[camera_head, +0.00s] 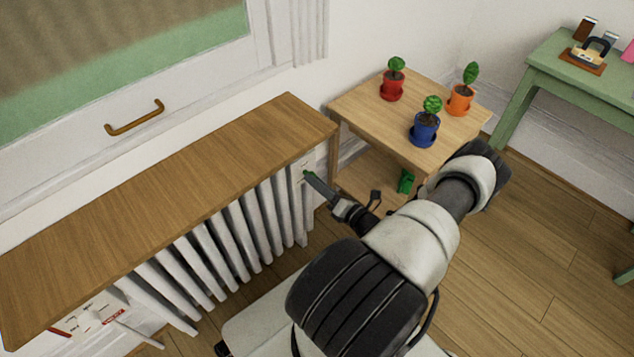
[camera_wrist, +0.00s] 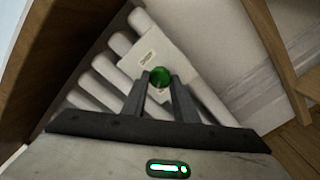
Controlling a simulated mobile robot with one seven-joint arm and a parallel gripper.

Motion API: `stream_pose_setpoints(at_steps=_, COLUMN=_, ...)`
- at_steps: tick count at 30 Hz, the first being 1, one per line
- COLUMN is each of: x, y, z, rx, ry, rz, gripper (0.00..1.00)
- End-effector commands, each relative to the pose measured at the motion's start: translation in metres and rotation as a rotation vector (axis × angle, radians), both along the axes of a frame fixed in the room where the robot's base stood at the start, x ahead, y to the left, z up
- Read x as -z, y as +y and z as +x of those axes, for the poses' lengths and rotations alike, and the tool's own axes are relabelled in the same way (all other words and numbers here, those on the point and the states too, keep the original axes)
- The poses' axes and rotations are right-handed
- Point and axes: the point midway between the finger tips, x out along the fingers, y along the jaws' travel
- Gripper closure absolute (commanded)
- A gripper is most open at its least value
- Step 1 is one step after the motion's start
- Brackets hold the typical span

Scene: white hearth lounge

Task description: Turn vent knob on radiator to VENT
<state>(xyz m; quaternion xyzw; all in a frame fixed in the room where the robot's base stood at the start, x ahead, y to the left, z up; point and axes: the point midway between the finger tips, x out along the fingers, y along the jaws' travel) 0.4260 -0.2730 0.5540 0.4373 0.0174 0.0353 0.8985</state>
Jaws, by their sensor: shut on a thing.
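The white radiator (camera_head: 240,228) stands against the wall under a wooden shelf top. A green round knob (camera_wrist: 159,75) sits on a pale plate (camera_wrist: 148,55) at the radiator's right end. The plate carries small print too small to read. In the head view only a speck of green shows at my fingertips. My gripper (camera_head: 307,175) is shut on the knob, with one finger on each side of it in the wrist view. Which way the knob is turned cannot be told.
A second panel (camera_head: 88,318) with red parts is at the radiator's left end. A wooden side table (camera_head: 362,112) with red, blue and orange plant pots stands close to the right of my gripper. A green table (camera_head: 560,62) is at far right. Open floor lies at lower right.

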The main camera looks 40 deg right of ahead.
Motion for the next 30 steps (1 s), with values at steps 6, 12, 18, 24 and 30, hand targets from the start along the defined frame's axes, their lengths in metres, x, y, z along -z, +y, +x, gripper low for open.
stream_pose_setpoints(at_steps=6, x=0.0004, y=-0.0010, z=-0.0011, rx=0.001, ry=-0.014, rz=-0.198, gripper=0.96)
stream_pose_setpoints(at_steps=12, x=0.0006, y=-0.0013, z=-0.0011, rx=0.001, ry=-0.026, rz=-0.353, gripper=0.96)
stream_pose_setpoints(at_steps=18, x=0.0008, y=-0.0013, z=-0.0011, rx=0.001, ry=-0.035, rz=-0.465, gripper=0.96)
stream_pose_setpoints(at_steps=24, x=0.0011, y=-0.0015, z=-0.0011, rx=0.001, ry=-0.040, rz=-0.527, gripper=0.96)
stream_pose_setpoints(at_steps=30, x=0.0012, y=-0.0015, z=-0.0011, rx=0.001, ry=-0.042, rz=-0.552, gripper=0.96)
